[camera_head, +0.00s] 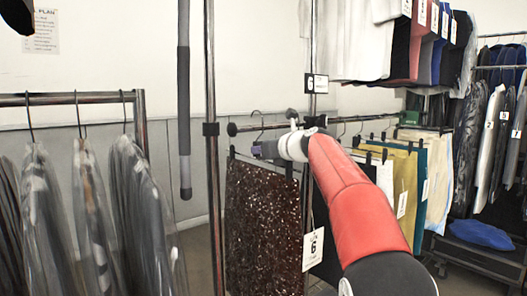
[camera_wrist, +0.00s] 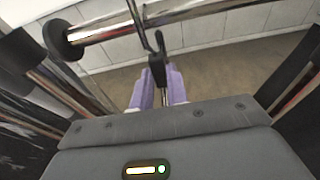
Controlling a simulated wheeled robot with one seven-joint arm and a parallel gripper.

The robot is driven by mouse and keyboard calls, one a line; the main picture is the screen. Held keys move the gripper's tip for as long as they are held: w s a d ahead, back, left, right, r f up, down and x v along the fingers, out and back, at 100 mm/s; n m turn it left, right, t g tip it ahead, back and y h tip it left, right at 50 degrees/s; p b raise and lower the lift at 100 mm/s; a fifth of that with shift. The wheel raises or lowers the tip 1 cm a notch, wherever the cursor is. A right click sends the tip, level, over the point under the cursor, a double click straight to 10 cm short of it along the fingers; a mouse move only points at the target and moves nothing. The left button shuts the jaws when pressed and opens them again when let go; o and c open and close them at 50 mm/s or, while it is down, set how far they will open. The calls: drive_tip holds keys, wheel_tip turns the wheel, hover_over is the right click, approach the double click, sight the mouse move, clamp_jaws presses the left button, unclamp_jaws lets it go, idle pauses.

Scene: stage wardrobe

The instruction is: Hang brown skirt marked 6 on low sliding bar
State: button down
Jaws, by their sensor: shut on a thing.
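The brown speckled skirt (camera_head: 262,225) hangs from a hanger below the left end of the low sliding bar (camera_head: 350,124). A white tag marked 6 (camera_head: 313,248) hangs at its right edge. My gripper (camera_head: 260,149) is at the hanger's top, just under the bar. In the wrist view, the purple fingers (camera_wrist: 159,90) are shut on the black hanger neck (camera_wrist: 157,68). The thin metal hanger hook (camera_wrist: 140,22) rises to the chrome bar (camera_wrist: 185,17) and overlaps it in the picture. I cannot tell whether the hook rests on the bar. My gripper body hides the skirt there.
A black end knob (camera_wrist: 60,38) caps the bar. Yellow and teal garments (camera_head: 404,190) hang further right on it. A vertical post (camera_head: 212,130) and a hanging grey pole (camera_head: 184,110) stand left. Grey bagged clothes (camera_head: 140,220) hang on a left rack.

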idle(0.4)
drive_tip(key=shift+f+b, duration=1)
drive_tip(key=shift+f, duration=0.5)
drive_tip(key=c, duration=1.4)
unclamp_jaws()
drive_tip(key=shift+c, duration=0.2)
drive_tip(key=shift+o, duration=0.7)
drive_tip(key=shift+f, duration=0.15)
